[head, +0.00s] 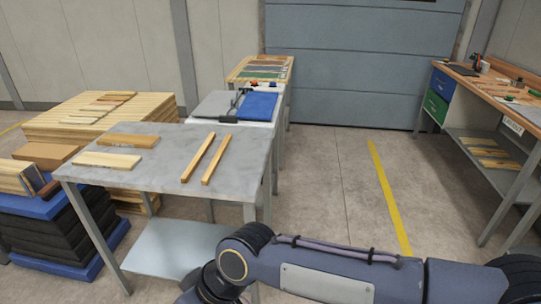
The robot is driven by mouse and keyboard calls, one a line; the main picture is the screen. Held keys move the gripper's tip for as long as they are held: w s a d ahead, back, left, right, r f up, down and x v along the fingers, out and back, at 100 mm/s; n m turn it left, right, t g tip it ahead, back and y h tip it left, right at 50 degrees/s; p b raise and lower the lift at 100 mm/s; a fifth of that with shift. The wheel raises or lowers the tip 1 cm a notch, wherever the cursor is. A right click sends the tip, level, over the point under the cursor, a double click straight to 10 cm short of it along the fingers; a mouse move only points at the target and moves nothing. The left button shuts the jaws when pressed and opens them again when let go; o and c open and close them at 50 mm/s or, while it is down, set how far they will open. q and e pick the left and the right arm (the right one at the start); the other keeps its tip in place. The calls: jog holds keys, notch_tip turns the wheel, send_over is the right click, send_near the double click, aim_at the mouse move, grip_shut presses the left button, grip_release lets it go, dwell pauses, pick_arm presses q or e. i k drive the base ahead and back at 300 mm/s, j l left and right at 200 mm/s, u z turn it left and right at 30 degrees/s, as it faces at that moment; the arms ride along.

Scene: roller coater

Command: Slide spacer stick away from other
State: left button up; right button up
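Two thin wooden spacer sticks lie on the grey metal table (160,175), toward its right side. The left stick (198,157) and the right stick (217,159) are nearly parallel, with a narrow strip of bare tabletop between them. Both run from near the back edge toward the front edge. My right arm comes in from the right along the bottom of the head view, in front of the table. Its gripper is not visible. My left arm and its gripper are out of view.
A brown board (128,141) and a paler board (106,160) lie on the table's left part. A stack of boards (75,116) stands behind left. A blue-topped black stack (62,222) is at left. A workbench (491,88) stands at right. Floor between is clear.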

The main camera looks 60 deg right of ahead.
aim_at(205, 180)
jog(key=z, duration=1.75)
